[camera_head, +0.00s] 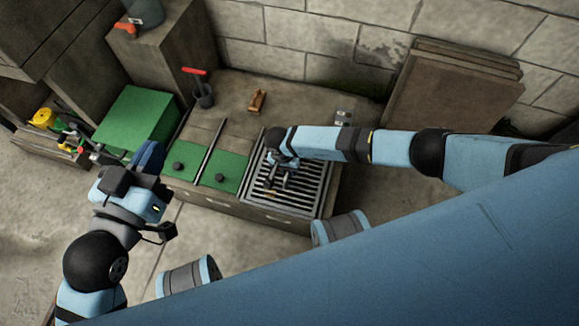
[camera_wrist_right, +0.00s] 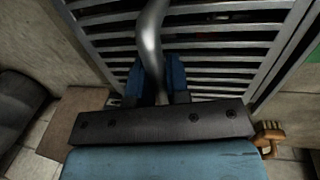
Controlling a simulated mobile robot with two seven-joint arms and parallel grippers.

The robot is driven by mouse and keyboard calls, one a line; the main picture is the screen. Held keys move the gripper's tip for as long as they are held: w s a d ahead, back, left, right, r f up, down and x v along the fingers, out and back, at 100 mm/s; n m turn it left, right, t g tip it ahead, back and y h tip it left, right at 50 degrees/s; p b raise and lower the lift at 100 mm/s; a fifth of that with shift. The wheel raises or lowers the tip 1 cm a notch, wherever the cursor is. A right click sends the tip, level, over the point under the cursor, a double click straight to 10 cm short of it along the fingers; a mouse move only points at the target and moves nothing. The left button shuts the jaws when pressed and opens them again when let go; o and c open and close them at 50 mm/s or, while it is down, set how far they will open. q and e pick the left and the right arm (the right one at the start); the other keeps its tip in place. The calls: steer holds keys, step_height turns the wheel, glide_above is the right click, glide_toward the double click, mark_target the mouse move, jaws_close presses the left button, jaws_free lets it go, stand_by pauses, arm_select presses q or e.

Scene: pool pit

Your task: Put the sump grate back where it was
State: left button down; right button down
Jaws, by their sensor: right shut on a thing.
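The sump grate (camera_head: 302,184) is a grey metal panel of parallel slats at the right end of the low bench. It fills much of the right wrist view (camera_wrist_right: 225,62). My right gripper (camera_head: 279,176) is over its left-middle part. In the right wrist view its blue fingers (camera_wrist_right: 160,78) are shut on a curved metal bar (camera_wrist_right: 149,35) in front of the slats. I cannot tell whether the bar is part of the grate, or whether the grate lies flush in its frame. My left gripper (camera_head: 118,160) is away to the left, near the green box; its finger opening is unclear.
A green box (camera_head: 137,122) stands further left. A dark cup with a red-handled tool (camera_head: 204,96) and a wooden tool (camera_head: 257,101) are behind. Boards (camera_head: 452,90) lean on the wall.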

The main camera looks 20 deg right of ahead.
arm_select(q)
steer(key=shift+f, duration=0.15)
arm_select(e)
steer(key=shift+f, duration=0.15)
steer(key=c, duration=1)
jaws_free()
steer(key=shift+r, duration=0.2)
arm_select(q)
steer(key=shift+n+t, duration=0.8)
steer(key=r+p, duration=0.3)
steer(key=s+r+p, duration=0.1)
steer(key=r+p, duration=0.1)
steer(key=shift+d+r, duration=0.1)
steer(key=shift+r, duration=0.05)
arm_select(e)
steer(key=r, duration=0.4)
steer(key=w+a+r, duration=0.1)
steer(key=r, duration=0.4)
steer(key=a+r, duration=0.1)
steer(key=r, duration=0.3)
steer(key=shift+w+a+r, duration=0.15)
steer(key=shift+w, duration=0.15)
